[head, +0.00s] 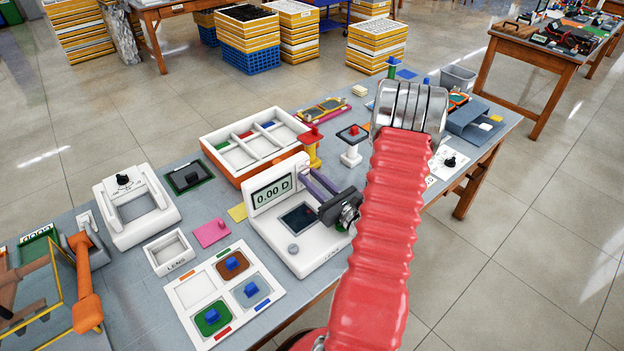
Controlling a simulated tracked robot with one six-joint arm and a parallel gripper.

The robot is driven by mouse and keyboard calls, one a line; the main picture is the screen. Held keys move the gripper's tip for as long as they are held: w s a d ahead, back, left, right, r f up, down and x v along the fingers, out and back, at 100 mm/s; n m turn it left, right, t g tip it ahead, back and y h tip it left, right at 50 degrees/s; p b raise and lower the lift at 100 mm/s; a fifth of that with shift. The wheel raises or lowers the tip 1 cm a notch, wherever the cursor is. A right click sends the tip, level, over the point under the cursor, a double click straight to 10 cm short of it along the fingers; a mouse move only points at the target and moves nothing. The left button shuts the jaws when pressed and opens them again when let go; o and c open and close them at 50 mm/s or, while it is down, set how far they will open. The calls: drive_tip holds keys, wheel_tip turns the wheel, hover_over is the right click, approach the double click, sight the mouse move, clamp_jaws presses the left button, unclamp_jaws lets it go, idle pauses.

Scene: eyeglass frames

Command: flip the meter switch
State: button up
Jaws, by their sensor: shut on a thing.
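The white meter (326,257) stands at the front edge of the grey table, in the middle of the head view. Its upright display (272,193) reads 0.00 D. A dark square window (299,218) and a small grey round knob (293,248) are on its base. My gripper (308,177) is just right of the display, over the meter's right side. Its two purple-grey fingers lie side by side with a narrow gap. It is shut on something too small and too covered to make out. I cannot tell which part of the meter is its switch.
A white compartment tray (205,143) lies behind the meter. A white panel with coloured blocks (178,296) and a box marked LENS (151,247) lie to its left. A yellow post (310,150) and a white post (352,157) stand close behind my gripper.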

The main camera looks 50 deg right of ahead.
drive_tip(key=o, duration=1.1)
drive_tip(key=shift+c, duration=0.2)
drive_tip(key=shift+s+a+f, duration=0.25)
drive_tip(key=shift+s+f, duration=0.05)
drive_tip(key=shift+s, duration=2)
drive_tip(key=shift+s+a+f, duration=0.25)
drive_tip(key=shift+s+a, duration=0.05)
drive_tip(key=shift+s, duration=1.95)
drive_tip(key=shift+s+a+f, duration=0.25)
drive_tip(key=shift+s+f, duration=0.05)
drive_tip(key=shift+s, duration=2)
